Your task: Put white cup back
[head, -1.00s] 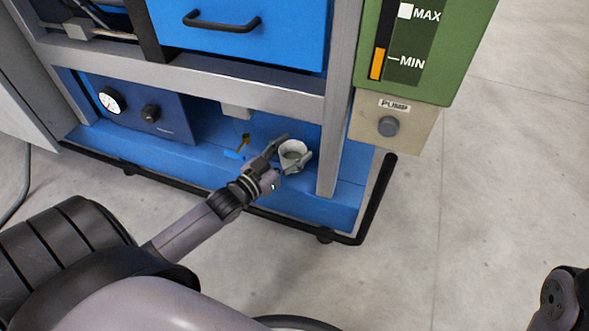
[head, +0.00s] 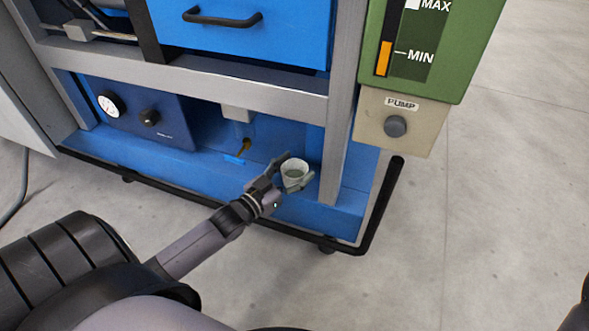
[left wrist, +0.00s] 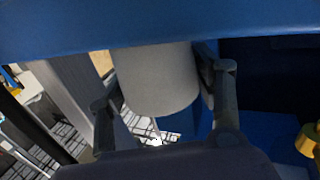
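The white cup (head: 294,174) is between the fingers of my left gripper (head: 296,178), over the blue lower shelf (head: 200,170) of the rack. In the left wrist view the cup (left wrist: 158,80) fills the space between the two fingers (left wrist: 165,95), which lie against its sides. The gripper is shut on it. The cup's opening faces up toward the head camera. I cannot tell whether its base touches the shelf. My right gripper is not in view; only a dark bit of my right arm shows at the right edge.
A brass tap (head: 244,147) with a small blue piece (head: 234,160) is left of the cup; the tap also shows in the left wrist view (left wrist: 308,140). A grey post (head: 338,140) stands close right of the cup. A black rail (head: 383,205) runs round the rack's base.

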